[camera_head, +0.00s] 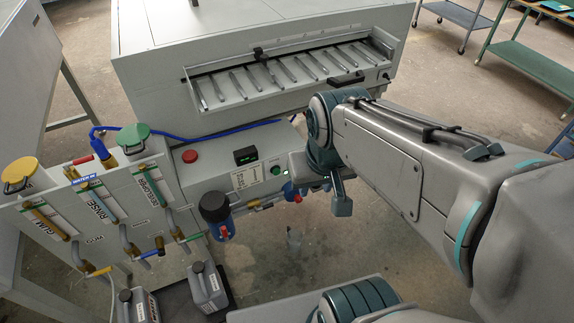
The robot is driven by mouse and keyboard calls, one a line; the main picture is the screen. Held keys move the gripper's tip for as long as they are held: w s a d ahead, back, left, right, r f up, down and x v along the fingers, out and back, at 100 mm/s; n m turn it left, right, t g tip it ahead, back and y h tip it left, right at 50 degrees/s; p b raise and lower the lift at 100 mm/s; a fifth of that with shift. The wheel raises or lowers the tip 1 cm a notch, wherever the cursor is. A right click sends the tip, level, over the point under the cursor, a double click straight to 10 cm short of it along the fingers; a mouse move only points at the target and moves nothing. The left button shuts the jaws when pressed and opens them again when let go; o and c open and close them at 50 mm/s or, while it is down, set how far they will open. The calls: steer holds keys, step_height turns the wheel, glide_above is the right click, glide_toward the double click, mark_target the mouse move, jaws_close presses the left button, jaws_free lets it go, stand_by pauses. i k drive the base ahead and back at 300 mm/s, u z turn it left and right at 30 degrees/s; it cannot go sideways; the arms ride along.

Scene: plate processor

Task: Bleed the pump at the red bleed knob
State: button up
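A blue canister with a black cap (214,207) hangs on the front of the grey machine, and a small red part (223,231) shows low on it. To its right, brass pipework (262,204) runs toward another small red part (297,198), just below my wrist. I cannot tell for sure which red part is the bleed knob. My arm reaches in from the right and bends down at the wrist.
A control panel with a red button (190,156) and small display (246,155) lies above the pipework. Labelled gauge tubes and valves (104,205) stand at left. Grey jugs (207,287) stand below. The slotted tray (290,72) is behind my wrist. Floor is open below the pipework.

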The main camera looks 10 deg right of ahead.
mark_target(298, 199)
steer(key=k, duration=0.5)
steer(key=u, duration=1.7)
steer(key=i, duration=0.85)
steer(key=z, duration=1.5)
